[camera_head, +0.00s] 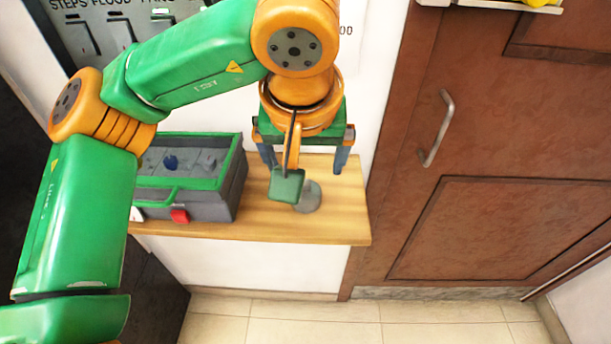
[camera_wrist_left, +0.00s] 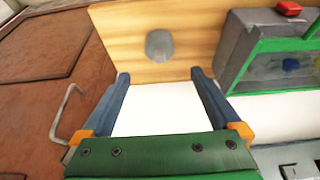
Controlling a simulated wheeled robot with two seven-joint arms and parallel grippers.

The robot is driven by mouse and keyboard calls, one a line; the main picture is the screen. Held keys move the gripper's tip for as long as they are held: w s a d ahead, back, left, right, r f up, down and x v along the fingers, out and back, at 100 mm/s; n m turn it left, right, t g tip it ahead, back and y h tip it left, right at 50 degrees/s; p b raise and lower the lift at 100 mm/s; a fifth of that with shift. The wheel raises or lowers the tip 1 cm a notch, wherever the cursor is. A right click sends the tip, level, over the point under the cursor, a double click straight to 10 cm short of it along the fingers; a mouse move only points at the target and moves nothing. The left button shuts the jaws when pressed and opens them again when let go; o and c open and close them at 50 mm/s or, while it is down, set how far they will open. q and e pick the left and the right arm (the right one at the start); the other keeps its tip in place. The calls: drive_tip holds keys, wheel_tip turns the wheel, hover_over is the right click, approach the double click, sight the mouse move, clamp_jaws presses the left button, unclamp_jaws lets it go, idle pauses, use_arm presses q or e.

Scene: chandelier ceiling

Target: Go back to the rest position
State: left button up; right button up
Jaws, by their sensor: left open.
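My left arm comes in from the left in the head view, with its elbow bent. My left gripper (camera_head: 305,165) points down by the wall over a wooden shelf (camera_head: 345,215). Its two fingers are spread apart with nothing between them. In the left wrist view, the open fingers (camera_wrist_left: 162,76) show wide apart, with white wall between them. A small grey round object (camera_head: 308,198) is on the shelf and apart from the fingers. It also shows in the left wrist view (camera_wrist_left: 159,46). My right gripper is in neither view.
A grey box with a green rim (camera_head: 228,185) and a red part (camera_head: 180,216) stands on the shelf's left. A brown door (camera_head: 500,130) with a metal handle (camera_head: 437,128) is at right. Tiled floor (camera_head: 300,320) below is clear. A panel with switches (camera_head: 85,35) is behind my arm.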

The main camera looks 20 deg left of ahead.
use_arm(q)
drive_tip(key=shift+v, duration=1.6)
drive_tip(key=shift+r+p, duration=0.1)
drive_tip(key=shift+p, duration=0.25)
